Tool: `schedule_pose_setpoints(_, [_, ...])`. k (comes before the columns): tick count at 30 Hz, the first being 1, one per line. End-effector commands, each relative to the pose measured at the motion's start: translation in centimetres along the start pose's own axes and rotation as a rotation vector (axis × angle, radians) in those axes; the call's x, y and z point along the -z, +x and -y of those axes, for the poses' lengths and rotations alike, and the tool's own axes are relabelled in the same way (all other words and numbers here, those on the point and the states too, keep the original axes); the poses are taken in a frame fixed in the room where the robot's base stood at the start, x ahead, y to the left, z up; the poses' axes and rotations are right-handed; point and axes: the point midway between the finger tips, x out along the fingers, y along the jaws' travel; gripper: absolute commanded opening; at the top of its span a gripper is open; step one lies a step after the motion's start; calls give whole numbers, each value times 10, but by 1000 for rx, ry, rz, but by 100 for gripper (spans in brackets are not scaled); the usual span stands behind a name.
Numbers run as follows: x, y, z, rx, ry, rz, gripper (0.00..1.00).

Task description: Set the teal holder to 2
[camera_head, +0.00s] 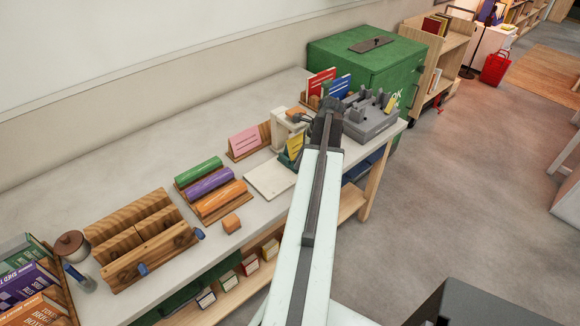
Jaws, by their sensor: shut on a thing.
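My gripper (324,116) is at the far end of my pale arm, over the right end of the long table. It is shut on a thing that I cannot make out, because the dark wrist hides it. A small teal and yellow piece (293,147) shows just left of the arm and is partly covered by it. It may be the teal holder, but I cannot tell, and no number on it can be read. Whether it touches the gripper is unclear.
A white board (269,179) lies left of the arm. A cream stand (288,134), a pink card in a wooden rack (244,142) and a grey organiser (371,121) stand close by. Rolls, a small wooden block (231,223) and a slatted rack (142,236) stand farther left.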

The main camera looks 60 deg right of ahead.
Motion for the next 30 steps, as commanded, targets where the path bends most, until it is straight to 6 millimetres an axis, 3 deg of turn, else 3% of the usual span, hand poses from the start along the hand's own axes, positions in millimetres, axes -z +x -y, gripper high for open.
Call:
schedule_pose_setpoints(1, [7,-3,11,2,2,0,0])
schedule_pose_setpoints(3, [12,-5,15,1,0,1,0])
schedule_pose_setpoints(11, [14,-6,15,6,1,-1,0])
schedule_pose_setpoints(12, [14,-6,16,7,2,-2,25])
schedule_pose_setpoints(14, [15,-6,15,7,2,-2,41])
schedule_pose_setpoints(24, [13,-7,14,2,1,0,41])
schedule_pose_setpoints(30, [11,-29,14,2,2,0,41])
